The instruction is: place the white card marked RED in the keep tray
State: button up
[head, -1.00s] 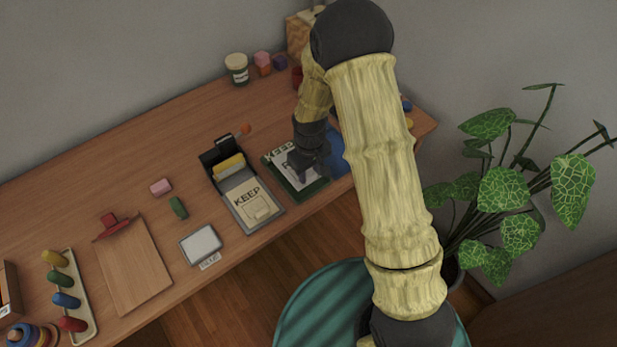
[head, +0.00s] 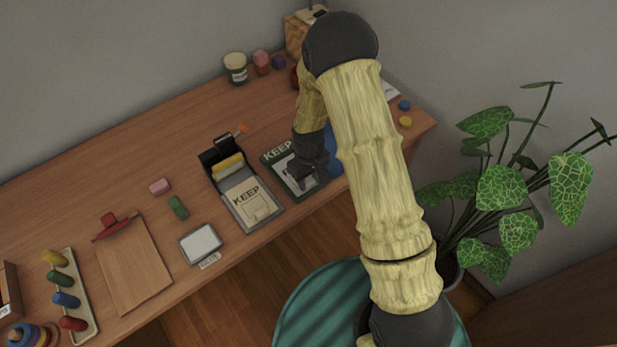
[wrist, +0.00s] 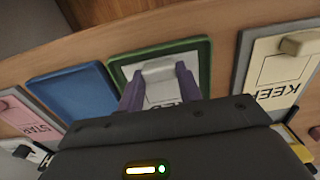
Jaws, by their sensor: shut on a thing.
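The white card (head: 286,169) lies in or just above the green keep tray (head: 268,163), whose KEEP word shows at its back edge. The tray's green rim (wrist: 208,62) frames the white card (wrist: 163,98) in the wrist view. Letters on the card are partly hidden by my gripper, so I cannot read the whole word. My gripper (head: 305,174) is over the tray, and its purple fingers (wrist: 160,76) are shut on a pale block-shaped grip on the card. I cannot tell whether the card touches the tray floor.
A grey box (head: 270,219) with a cream KEEP card stands just left of the tray. A blue tray (wrist: 72,92) lies on its other side. A clipboard (head: 133,265) and small blocks are farther left.

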jog(key=o, duration=1)
jog(key=shift+c, duration=0.2)
notch_tip(320, 180, up, 12)
jog(key=shift+r, duration=0.1)
jog(key=s+d+r+m+t, duration=0.2)
jog(key=s+d+r+m, duration=0.4)
jog(key=s+d+r, duration=0.4)
jog(key=s+d, duration=0.2)
jog(key=s, duration=0.2)
jog(key=shift+d+m+t, duration=0.15)
jog(key=shift+m+t, duration=0.15)
jog(key=shift+m, duration=0.1)
